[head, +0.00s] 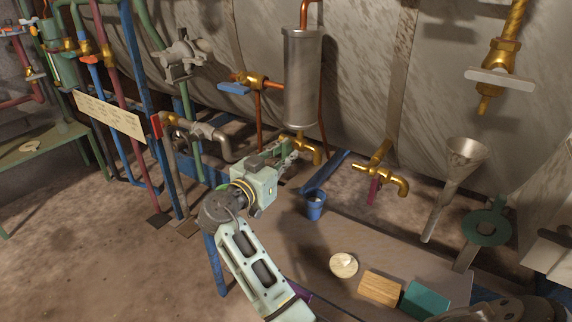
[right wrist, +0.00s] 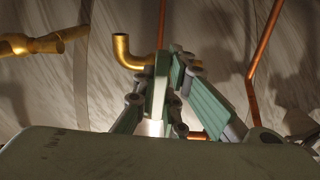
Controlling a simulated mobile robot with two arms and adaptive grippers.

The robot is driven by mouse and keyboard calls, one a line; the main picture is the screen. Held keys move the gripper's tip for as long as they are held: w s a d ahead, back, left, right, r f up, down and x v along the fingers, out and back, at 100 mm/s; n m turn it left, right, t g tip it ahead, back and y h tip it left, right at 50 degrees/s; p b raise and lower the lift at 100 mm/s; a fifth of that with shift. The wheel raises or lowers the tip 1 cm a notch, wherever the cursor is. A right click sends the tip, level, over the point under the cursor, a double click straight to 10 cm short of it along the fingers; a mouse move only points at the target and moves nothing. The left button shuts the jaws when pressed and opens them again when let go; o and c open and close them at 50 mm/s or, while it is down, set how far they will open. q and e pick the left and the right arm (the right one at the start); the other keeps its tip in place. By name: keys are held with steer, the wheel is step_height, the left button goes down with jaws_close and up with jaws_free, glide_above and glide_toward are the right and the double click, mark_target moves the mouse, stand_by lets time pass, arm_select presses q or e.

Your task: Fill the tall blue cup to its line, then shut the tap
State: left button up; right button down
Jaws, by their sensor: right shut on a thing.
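The tall blue cup (head: 315,208) stands upright on the bench, below and slightly right of a brass tap spout (head: 313,154) under a steel cylinder. Something pale shows inside its mouth; its line and level are too small to tell. My right gripper (head: 290,150) is at this tap, its fingers beside the spout and shut on what seems to be the tap's handle, which the fingers mostly hide. In the right wrist view the fingers (right wrist: 170,60) close together just right of the brass spout (right wrist: 127,50). No stream shows clearly. My left gripper is not in view.
Right of the cup is another brass tap (head: 388,178) with a red handle. A metal funnel (head: 460,165) stands farther right. A pale round disc (head: 343,265), a wooden block (head: 379,288) and a teal block (head: 422,299) lie on the bench (head: 350,238). Pipes stand at the left.

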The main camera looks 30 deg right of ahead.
steer(key=shift+r, duration=0.1)
steer(key=c, duration=1.8)
jaws_free()
